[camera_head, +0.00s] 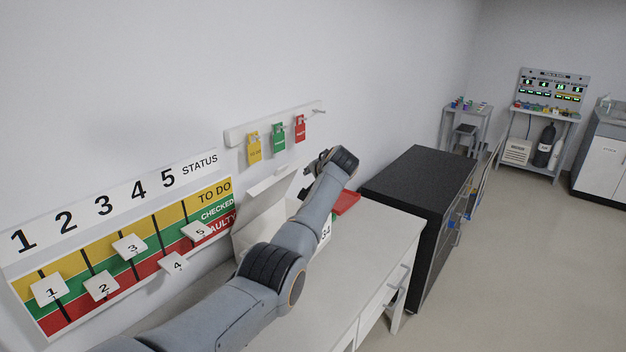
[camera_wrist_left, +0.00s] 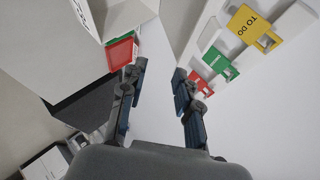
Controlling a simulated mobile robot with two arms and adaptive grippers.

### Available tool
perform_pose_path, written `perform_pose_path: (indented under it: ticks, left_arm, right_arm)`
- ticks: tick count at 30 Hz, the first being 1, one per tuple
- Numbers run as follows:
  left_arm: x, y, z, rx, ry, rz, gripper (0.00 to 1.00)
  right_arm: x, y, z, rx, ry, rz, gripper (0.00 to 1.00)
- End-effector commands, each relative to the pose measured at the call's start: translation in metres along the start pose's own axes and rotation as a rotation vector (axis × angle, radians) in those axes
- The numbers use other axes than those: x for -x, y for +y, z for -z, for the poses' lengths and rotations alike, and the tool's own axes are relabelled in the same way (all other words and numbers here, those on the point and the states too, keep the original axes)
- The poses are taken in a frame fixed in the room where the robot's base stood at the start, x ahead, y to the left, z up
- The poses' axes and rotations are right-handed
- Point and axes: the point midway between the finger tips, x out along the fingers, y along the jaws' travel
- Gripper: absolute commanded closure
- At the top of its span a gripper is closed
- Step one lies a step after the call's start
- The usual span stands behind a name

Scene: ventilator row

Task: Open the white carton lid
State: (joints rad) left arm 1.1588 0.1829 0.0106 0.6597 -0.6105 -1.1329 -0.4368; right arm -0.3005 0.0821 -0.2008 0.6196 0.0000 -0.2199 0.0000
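The white carton (camera_head: 258,232) stands on the white counter against the wall in the head view, partly hidden behind my left arm. A pale panel of it stands up, with a narrow flap (camera_head: 272,183) above, so the lid looks raised; how far is hard to tell. In the left wrist view the carton (camera_wrist_left: 120,14) shows at the top, beyond the fingers. My left gripper (camera_wrist_left: 158,88) is open, with nothing between its fingers. In the head view its fingertips (camera_head: 307,183) show near the carton's upper right, mostly hidden by the wrist. My right gripper is out of view.
A red bin (camera_head: 346,202) stands right of the carton, beside a black-topped cabinet (camera_head: 418,180). Yellow, green and red tags (camera_head: 278,137) hang from a wall rail above. A status board (camera_head: 120,255) with numbered cards is at left. The counter (camera_head: 375,240) front is clear.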

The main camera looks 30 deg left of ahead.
Motion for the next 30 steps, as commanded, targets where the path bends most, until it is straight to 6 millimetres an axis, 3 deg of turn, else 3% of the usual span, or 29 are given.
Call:
perform_pose_path:
  ticks: [5, 11, 24, 30]
  left_arm:
    - [0.002, 0.001, 0.0, 0.0, 0.0, 0.0, 0.68]
    - [0.019, 0.001, 0.001, 0.001, 0.002, 0.001, 0.68]
    - [0.094, 0.001, 0.001, 0.001, 0.003, 0.0, 0.68]
    - [0.116, 0.0, 0.0, 0.0, 0.001, 0.0, 0.68]
  right_arm:
    - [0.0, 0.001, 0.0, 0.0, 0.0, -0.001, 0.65]
    - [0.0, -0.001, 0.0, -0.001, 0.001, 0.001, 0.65]
    - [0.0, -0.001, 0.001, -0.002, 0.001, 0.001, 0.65]
    - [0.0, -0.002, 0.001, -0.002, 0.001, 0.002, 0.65]
